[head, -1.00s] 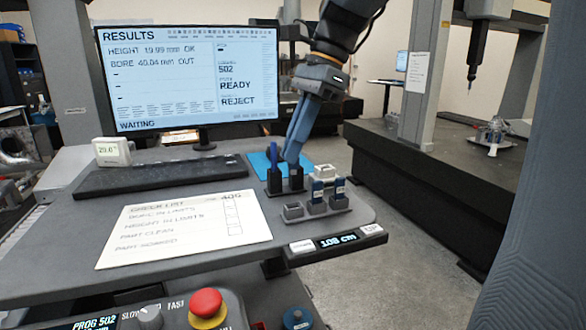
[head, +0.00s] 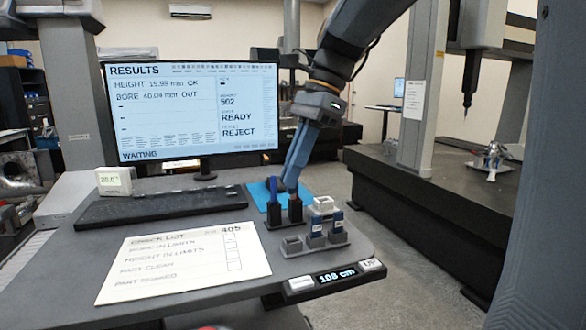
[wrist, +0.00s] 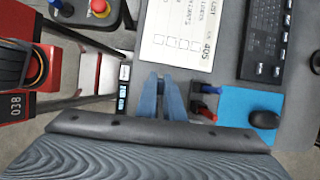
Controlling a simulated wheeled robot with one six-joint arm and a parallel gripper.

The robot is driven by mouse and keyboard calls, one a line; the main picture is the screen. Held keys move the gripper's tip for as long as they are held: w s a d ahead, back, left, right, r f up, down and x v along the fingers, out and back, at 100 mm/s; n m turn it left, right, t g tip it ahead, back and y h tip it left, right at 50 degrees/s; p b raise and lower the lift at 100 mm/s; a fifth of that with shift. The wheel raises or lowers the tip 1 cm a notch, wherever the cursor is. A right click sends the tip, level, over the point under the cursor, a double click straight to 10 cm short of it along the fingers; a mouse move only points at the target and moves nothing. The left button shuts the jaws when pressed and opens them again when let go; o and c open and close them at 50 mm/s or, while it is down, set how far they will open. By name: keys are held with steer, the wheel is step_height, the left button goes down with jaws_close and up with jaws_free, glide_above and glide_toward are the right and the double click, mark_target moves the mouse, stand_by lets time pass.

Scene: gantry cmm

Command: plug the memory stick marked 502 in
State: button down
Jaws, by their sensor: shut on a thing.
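My gripper (head: 290,187) points down over the back of the desk, its long blue fingers nearly together. It also shows in the wrist view (wrist: 160,79). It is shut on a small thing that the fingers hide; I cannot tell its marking. A small grey rack (head: 294,252) stands at the desk's right side, in front of and below the fingertips in the head view. It bears small blue-labelled sticks (head: 316,229), a white-topped block (head: 323,205) and a grey piece at the front left. Their labels are too small to read. The monitor (head: 190,110) shows 502, READY and REJECT.
A dark pen holder (head: 274,216) with a blue pen stands close by the fingertips; a red pen (wrist: 208,112) shows in the wrist view. A keyboard (head: 160,202), a checklist sheet (head: 180,262) and a blue mouse mat (wrist: 240,102) lie on the desk.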

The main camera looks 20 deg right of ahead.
steer(key=shift+r+p, duration=1.05)
steer(key=shift+p, duration=0.2)
steer(key=shift+f, duration=0.25)
steer(key=shift+a+r, duration=0.1)
